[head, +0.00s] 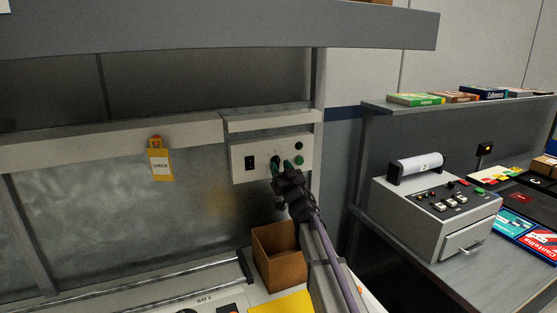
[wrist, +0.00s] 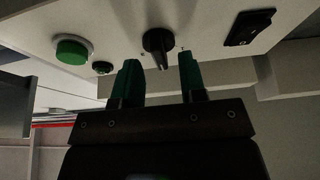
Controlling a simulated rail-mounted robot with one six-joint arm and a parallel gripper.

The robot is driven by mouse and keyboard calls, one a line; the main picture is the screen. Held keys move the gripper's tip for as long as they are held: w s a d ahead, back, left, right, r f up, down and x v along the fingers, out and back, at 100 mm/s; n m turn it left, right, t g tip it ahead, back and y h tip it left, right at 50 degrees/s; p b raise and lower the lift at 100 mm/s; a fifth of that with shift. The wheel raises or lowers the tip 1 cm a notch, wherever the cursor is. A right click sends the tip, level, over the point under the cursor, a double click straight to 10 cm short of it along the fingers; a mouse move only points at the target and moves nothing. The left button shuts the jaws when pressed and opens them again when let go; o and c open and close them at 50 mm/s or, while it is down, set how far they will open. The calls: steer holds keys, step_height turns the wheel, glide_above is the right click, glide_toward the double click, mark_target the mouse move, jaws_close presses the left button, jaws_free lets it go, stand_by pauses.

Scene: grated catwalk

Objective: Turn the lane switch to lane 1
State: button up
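The lane switch looks to be a black rotary knob (wrist: 158,43) with a pointed handle on the pale control panel (head: 240,176). In the wrist view its narrow end points down the picture, tilted slightly right. Small marks surround it, too small to read. My gripper (wrist: 159,64) is open, its two green-tipped fingers apart on either side of the knob's lower end. I see no finger touching the knob. In the head view my gripper (head: 284,165) is at the panel front and partly hides the knob.
The panel also bears a black rocker switch (head: 250,162) and a green button (head: 299,159). A yellow "CHECK" tag (head: 160,164) hangs to the left. An open brown box (head: 281,269) stands below my gripper. A grey machine (head: 430,215) sits on the right-hand bench.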

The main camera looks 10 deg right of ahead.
steer(key=shift+x, duration=0.85)
steer(key=shift+f, duration=0.1)
steer(key=c, duration=0.6)
steer(key=shift+o, duration=0.2)
steer(key=shift+n, duration=0.5)
steer(key=n+y, duration=0.1)
steer(key=n, duration=0.2)
steer(key=n+g+y, duration=0.1)
steer(key=n+y, duration=0.1)
steer(key=n, duration=0.1)
steer(key=shift+g+p, duration=0.3)
steer(key=shift+p, duration=0.1)
steer(key=shift+n+g+y+p, duration=0.35)
steer(key=shift+n+g+y, duration=0.15)
steer(key=shift+n, duration=0.95)
steer(key=shift+n+g+y+p, duration=0.4)
steer(key=shift+n+y, duration=0.2)
steer(key=shift+n, duration=0.85)
steer(key=shift+c, duration=0.4)
